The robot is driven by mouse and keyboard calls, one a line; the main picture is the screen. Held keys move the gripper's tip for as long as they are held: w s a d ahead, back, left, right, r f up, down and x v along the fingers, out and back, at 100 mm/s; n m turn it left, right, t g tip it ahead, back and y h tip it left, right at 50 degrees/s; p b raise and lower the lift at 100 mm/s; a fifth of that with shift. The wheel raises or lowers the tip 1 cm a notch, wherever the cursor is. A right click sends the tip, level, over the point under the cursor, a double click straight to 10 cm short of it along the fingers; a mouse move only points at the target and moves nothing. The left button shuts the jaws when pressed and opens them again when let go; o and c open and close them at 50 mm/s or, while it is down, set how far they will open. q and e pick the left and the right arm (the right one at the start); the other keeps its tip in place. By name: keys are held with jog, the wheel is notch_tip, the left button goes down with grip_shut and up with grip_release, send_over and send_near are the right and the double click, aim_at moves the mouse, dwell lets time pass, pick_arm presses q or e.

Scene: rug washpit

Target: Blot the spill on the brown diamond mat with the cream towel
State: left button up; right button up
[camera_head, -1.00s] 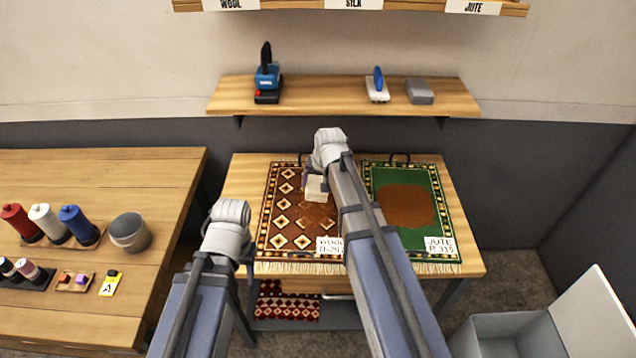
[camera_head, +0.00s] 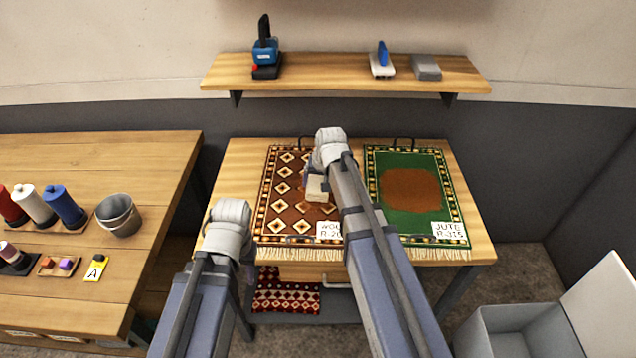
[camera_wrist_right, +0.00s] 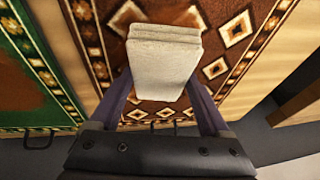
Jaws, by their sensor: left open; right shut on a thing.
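The brown diamond mat (camera_head: 283,215) lies on the wooden table, left of a green mat. The cream towel (camera_head: 316,188) is a folded block over the mat's right half. My right gripper (camera_wrist_right: 162,88) is shut on the towel, which fills the space between its fingers in the right wrist view. I cannot tell whether the towel touches the mat. A spill is hard to make out; a darker patch (camera_head: 322,209) shows just below the towel, partly hidden by my arm. My left gripper (camera_head: 246,268) is low in front of the table, mostly hidden behind its own wrist, and holds nothing visible.
The green mat (camera_head: 452,199) has a large brown patch and a JUTE tag. A shelf (camera_head: 330,80) above holds tools. A side bench (camera_head: 120,160) on the left holds spools and a bucket (camera_head: 118,216).

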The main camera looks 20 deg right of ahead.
jog(key=shift+f+b, duration=0.6)
jog(key=shift+b, duration=0.05)
dwell(2.4)
notch_tip(320, 180, up, 7)
jog(key=p, duration=0.7)
jog(key=shift+r, duration=0.1)
